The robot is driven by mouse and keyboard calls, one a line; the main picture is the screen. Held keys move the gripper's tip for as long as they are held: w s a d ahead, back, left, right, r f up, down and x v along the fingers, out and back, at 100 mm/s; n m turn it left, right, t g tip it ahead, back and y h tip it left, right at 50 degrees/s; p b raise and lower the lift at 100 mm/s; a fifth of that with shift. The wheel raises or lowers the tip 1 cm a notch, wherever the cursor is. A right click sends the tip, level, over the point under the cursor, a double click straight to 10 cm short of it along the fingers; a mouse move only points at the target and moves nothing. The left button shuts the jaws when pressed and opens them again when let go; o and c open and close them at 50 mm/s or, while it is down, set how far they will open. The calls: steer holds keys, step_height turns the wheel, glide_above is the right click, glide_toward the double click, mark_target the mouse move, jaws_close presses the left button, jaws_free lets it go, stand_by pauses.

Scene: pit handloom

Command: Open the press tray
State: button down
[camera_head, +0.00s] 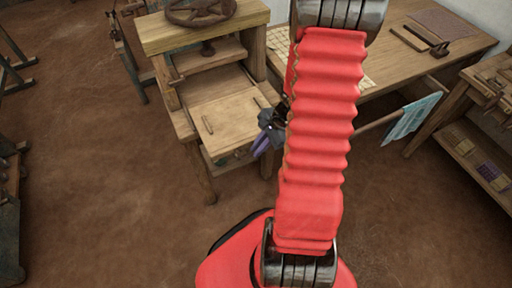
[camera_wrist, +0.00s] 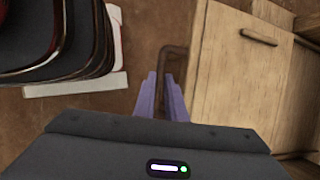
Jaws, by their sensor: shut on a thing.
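The press (camera_head: 176,92) is a wooden frame with a dark iron handwheel (camera_head: 200,10) on top. Its press tray, a pale wooden slab (camera_head: 232,112) with small bars on top, lies low in the frame and reaches toward its front; how far it is drawn out I cannot tell exactly. In the wrist view the pale wood (camera_wrist: 235,75) fills the right side. A dark metal handle (camera_wrist: 173,62) runs down between my purple fingers. My gripper (camera_wrist: 162,98) is shut on this handle; it also shows at the front right of the tray in the head view (camera_head: 262,144).
A wooden table (camera_head: 440,30) with tools stands at the back right. A blue cloth (camera_head: 410,118) hangs from a rod below it.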

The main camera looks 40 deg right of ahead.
steer(key=shift+w+d, duration=0.1)
steer(key=shift+d, duration=0.25)
steer(key=c, duration=2.2)
jaws_free()
steer(key=o, duration=0.4)
steer(key=shift+a, duration=0.2)
steer(key=shift+r, duration=0.1)
steer(key=v, duration=1.3)
steer(key=shift+s+d+r, duration=0.1)
steer(key=shift+s+r, duration=0.1)
steer(key=shift+r, duration=0.1)
